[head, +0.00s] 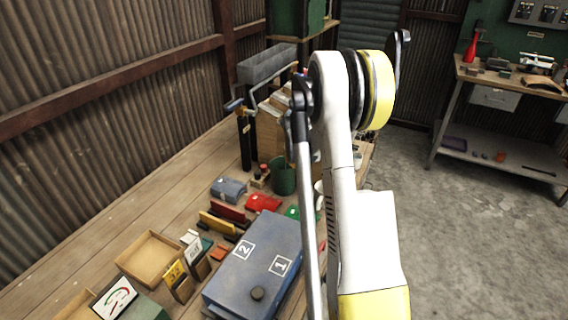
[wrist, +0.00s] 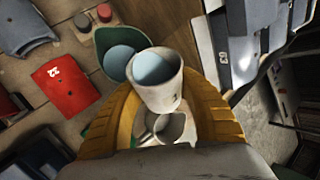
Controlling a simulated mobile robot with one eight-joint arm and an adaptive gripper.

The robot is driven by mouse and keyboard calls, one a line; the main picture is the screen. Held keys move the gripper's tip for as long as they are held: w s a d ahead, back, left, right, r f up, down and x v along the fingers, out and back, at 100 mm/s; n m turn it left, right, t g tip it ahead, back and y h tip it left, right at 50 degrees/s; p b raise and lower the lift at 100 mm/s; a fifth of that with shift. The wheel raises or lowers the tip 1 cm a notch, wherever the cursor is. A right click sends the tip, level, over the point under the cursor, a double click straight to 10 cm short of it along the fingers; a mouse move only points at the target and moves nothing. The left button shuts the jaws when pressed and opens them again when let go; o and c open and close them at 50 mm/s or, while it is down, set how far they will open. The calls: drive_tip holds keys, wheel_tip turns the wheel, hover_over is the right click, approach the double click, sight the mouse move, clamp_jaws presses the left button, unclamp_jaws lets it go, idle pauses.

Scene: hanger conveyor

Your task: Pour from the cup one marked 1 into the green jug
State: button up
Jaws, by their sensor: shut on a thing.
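My gripper (wrist: 162,100), with yellow fingers, is shut on a white cup (wrist: 172,96) in the wrist view. The cup's open mouth shows a pale blue content. A small dark mark shows on its side, but I cannot read it. The green jug (wrist: 104,42) is just beyond the cup's rim, up and left, with pale blue inside; whether they touch I cannot tell. In the head view the green jug (head: 283,178) stands on the bench. My arm hides the gripper there. A second white cup (wrist: 170,127) shows below the held one, between the fingers.
A red box (wrist: 66,86) lies left of the jug; a grey-blue box (head: 229,188) is near it. A large blue case (head: 258,262) marked 1 and 2 and a wooden tray (head: 150,258) are nearer on the bench. Dark bottles (head: 246,140) stand behind left.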

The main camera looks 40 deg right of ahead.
drive_tip(key=shift+g, duration=0.3)
drive_tip(key=shift+g, duration=0.3)
drive_tip(key=shift+f+n+g+h, duration=0.1)
drive_tip(key=shift+n+g+h, duration=0.3)
drive_tip(key=shift+g, duration=0.1)
idle(0.3)
drive_tip(key=shift+g+h+b, duration=0.3)
drive_tip(key=shift+g, duration=0.2)
